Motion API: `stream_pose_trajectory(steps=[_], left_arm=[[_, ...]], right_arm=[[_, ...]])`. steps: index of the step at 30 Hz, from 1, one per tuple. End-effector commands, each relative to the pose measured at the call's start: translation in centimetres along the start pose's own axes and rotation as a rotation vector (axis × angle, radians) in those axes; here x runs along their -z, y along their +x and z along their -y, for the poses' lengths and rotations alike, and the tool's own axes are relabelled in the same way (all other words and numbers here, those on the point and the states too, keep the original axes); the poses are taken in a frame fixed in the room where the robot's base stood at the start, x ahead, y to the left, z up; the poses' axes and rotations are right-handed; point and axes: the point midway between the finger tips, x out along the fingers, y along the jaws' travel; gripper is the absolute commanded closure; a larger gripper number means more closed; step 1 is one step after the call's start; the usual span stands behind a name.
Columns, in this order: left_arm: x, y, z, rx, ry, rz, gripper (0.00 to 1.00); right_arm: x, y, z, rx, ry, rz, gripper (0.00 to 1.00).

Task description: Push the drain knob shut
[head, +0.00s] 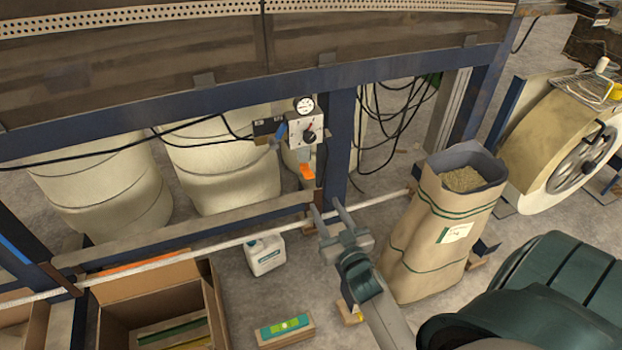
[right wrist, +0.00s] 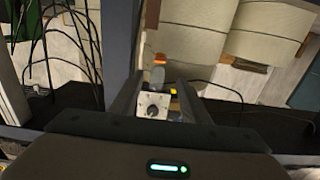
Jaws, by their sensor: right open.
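A white control panel (head: 305,131) is fixed to the blue frame, with a round gauge (head: 304,105) above it. A dark knob with a red mark (head: 309,136) sits on the panel; I take it as the drain knob, though no label is readable. In the right wrist view the panel appears inverted, and the knob (right wrist: 153,112) shows between the fingers. My right gripper (head: 326,206) is open and empty, below and slightly right of the panel in the head view, apart from the knob. My left gripper is out of view.
A blue post (head: 338,145) stands right of the panel, and an orange piece (head: 306,172) hangs below it. A pale horizontal pipe (head: 215,246) runs behind the gripper. A paper sack (head: 437,235) stands right. A white jug (head: 265,254) and an open carton (head: 160,285) are left.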

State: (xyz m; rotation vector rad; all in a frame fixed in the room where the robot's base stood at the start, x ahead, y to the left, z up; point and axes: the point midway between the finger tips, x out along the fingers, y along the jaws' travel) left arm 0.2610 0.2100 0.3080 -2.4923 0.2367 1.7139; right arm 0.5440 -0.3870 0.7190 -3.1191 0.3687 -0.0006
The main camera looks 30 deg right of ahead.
Motion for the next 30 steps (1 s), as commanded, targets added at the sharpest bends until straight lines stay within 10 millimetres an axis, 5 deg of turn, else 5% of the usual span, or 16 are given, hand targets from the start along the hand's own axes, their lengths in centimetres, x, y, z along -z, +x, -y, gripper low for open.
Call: stream_pose_trajectory(steps=[18, 30], left_arm=[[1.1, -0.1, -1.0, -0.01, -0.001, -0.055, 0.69], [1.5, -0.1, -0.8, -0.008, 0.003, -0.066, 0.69]], right_arm=[[0.1, 10.7, 0.0, 0.0, -0.002, 0.0, 0.58], [0.0, 12.7, -0.1, -0.001, -0.001, 0.001, 0.58]])
